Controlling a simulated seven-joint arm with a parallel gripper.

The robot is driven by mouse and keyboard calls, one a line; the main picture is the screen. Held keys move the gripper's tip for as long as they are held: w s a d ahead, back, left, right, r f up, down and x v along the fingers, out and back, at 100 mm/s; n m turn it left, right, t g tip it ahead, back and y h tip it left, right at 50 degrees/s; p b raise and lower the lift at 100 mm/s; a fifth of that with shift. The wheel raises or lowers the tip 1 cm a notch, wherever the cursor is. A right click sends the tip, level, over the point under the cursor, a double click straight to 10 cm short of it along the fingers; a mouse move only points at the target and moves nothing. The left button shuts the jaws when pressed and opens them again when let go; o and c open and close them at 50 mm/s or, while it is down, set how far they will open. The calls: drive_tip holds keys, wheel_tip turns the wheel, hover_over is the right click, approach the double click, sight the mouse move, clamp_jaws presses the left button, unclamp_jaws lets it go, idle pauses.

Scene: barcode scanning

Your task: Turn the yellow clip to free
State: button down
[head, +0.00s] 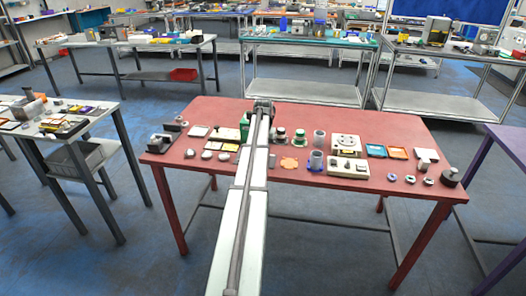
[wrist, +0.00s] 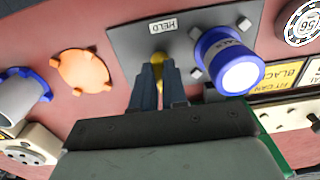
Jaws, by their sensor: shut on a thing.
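The yellow clip (wrist: 161,57) is in the wrist view, on a dark grey plate (wrist: 125,42) just below a small white label reading HELD (wrist: 163,26). My gripper (wrist: 158,68) comes from below in that view, its two fingers closed around the clip, which shows only in part between and beyond the tips. A blue cylinder with a pale end (wrist: 236,66) sits right of the clip on the same plate. No label reading free can be made out. In the head view my arm covers this spot, and the clip cannot be seen there.
An orange scalloped disc (wrist: 82,70) and a blue-rimmed grey cup (wrist: 22,92) lie left of the plate. A round black-and-white dial (wrist: 303,22) and yellow-black labels (wrist: 280,82) are at right. The red table (head: 400,125) holds many small items on both sides of my arm.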

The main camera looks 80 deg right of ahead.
drive_tip(key=c, duration=1.2)
unclamp_jaws()
drive_tip(key=shift+o, duration=0.2)
drive_tip(key=shift+r, duration=0.1)
wheel_tip(320, 180, up, 14)
drive_tip(key=shift+w+f, duration=0.1)
drive_tip(key=shift+f, duration=0.15)
